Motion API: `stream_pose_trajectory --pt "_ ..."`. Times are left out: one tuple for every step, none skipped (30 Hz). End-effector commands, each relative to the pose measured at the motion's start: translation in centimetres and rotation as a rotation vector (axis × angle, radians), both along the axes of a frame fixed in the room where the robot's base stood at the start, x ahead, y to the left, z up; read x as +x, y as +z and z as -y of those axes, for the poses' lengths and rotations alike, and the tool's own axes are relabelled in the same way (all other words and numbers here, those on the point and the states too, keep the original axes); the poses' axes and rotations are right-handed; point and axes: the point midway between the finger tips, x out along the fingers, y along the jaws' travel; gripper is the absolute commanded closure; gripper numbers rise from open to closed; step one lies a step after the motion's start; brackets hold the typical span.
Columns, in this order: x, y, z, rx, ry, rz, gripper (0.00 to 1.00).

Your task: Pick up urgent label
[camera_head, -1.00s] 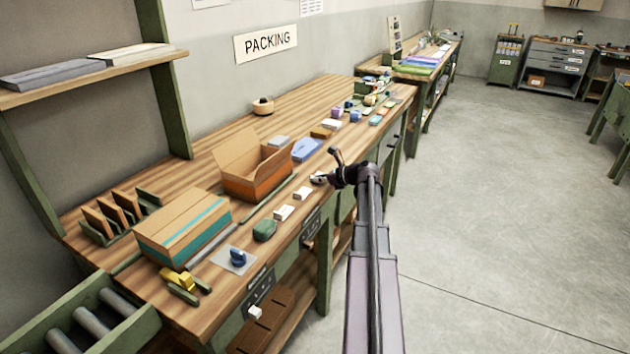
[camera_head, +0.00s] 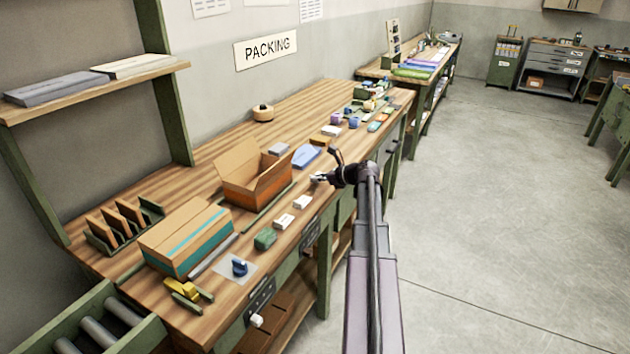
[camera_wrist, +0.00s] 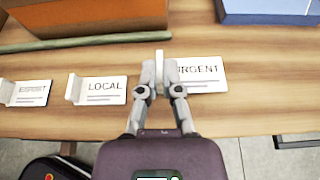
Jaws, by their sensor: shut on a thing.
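The urgent label (camera_wrist: 203,74) is a white card with dark lettering and an upright white tab at its left end, seen in the wrist view. My gripper (camera_wrist: 158,68) is shut on that left end, with a grey finger on each side of the tab. The fingers cover part of the card's left side. In the head view my gripper (camera_head: 318,178) is at the front edge of the packing bench (camera_head: 215,165), and the label is hardly visible there. I cannot tell whether the card still touches the wood.
The local label (camera_wrist: 103,89) and the export label (camera_wrist: 25,92) lie in a row to the left. An open carton (camera_head: 262,186), a blue item (camera_head: 305,152) and a closed box (camera_head: 180,245) stand nearby. A green strip (camera_wrist: 80,41) lies behind the labels.

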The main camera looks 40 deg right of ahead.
Motion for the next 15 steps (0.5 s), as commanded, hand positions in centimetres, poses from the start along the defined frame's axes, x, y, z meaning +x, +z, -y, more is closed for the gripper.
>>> stream_pose_trajectory --pt "-1.6 0.1 0.1 0.0 -0.004 -0.001 1.0" --pt "-2.3 0.2 0.1 0.0 -0.004 0.0 1.0" --pt "-3.2 0.3 0.1 0.001 -0.004 0.0 1.0" --pt "-4.0 0.3 0.2 0.0 -0.004 -0.001 1.0" --pt "-4.7 0.4 0.3 0.0 -0.004 -0.001 1.0" --pt "-5.6 0.5 0.4 -0.001 -0.004 -0.001 1.0" --pt "-6.3 0.5 0.5 -0.001 -0.003 -0.001 1.0" --pt "-7.1 0.6 0.6 -0.001 -0.004 -0.001 1.0" --pt "-8.0 0.7 0.7 -0.001 -0.004 0.0 1.0" --pt "-8.7 0.8 0.7 0.001 -0.004 0.0 1.0" --pt "-9.3 0.8 0.9 0.001 -0.004 0.0 1.0" --pt "-10.1 0.9 1.0 0.001 -0.004 0.0 1.0" --pt "-10.7 0.9 1.0 0.001 -0.004 0.0 1.0" --pt "-11.3 1.0 1.1 0.0 -0.002 0.0 1.0" --pt "-11.9 1.1 1.2 0.0 -0.002 0.0 1.0"
